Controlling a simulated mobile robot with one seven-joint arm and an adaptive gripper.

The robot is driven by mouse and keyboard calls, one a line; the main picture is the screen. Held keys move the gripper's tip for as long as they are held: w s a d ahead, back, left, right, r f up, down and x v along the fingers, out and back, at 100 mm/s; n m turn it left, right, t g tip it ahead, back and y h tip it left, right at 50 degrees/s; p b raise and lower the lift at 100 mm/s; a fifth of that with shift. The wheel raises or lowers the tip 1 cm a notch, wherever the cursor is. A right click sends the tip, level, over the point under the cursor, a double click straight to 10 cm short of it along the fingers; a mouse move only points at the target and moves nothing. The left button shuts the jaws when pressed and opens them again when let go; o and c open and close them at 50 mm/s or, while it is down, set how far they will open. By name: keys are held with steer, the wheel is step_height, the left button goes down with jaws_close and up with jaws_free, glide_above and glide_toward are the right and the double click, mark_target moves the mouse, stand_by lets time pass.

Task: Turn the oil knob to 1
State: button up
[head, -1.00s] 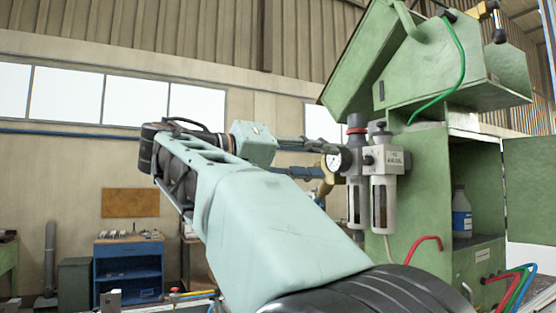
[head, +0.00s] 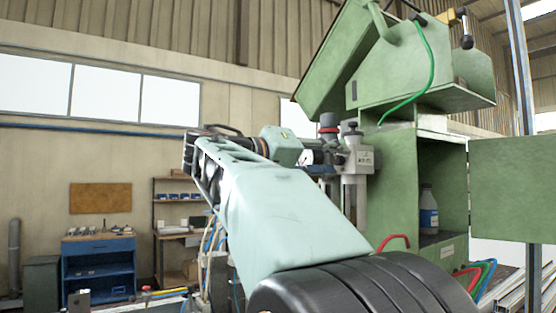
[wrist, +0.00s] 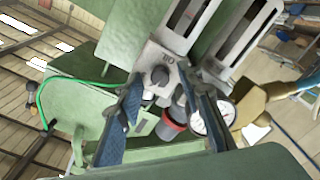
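The oil unit (head: 365,160) is a grey block with clear bowls below, on the front of the green cabinet. In the wrist view it appears tilted, with a small dark knob (wrist: 160,76) beside printed marks too small to read surely. My gripper (wrist: 168,88) is open, its blue-padded fingers on either side of the knob in the picture. I see no clear contact; the depth gap cannot be told. In the head view my gripper (head: 325,167) is at the unit's left side, partly hidden by the arm and unit.
A red-ringed regulator knob (wrist: 174,124) and a round gauge (wrist: 198,122) sit close to the fingers. A brass-coloured fitting (wrist: 250,103) is to the right. The cabinet (head: 400,180) has an open door (head: 508,190) and a bottle (head: 428,212). A green hose (head: 425,85) hangs above.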

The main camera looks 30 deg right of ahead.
steer(key=shift+c, duration=0.4)
jaws_close()
steer(key=n+p, duration=0.1)
steer(key=n, duration=0.1)
steer(key=n+p, duration=0.2)
steer(key=n, duration=0.1)
steer(key=shift+r+n, duration=0.2)
steer(key=shift+n, duration=0.1)
steer(key=n+p, duration=0.2)
steer(key=n, duration=0.2)
steer(key=shift+f+p, duration=0.1)
steer(key=shift+p, duration=0.3)
steer(key=shift+o, duration=0.4)
jaws_free()
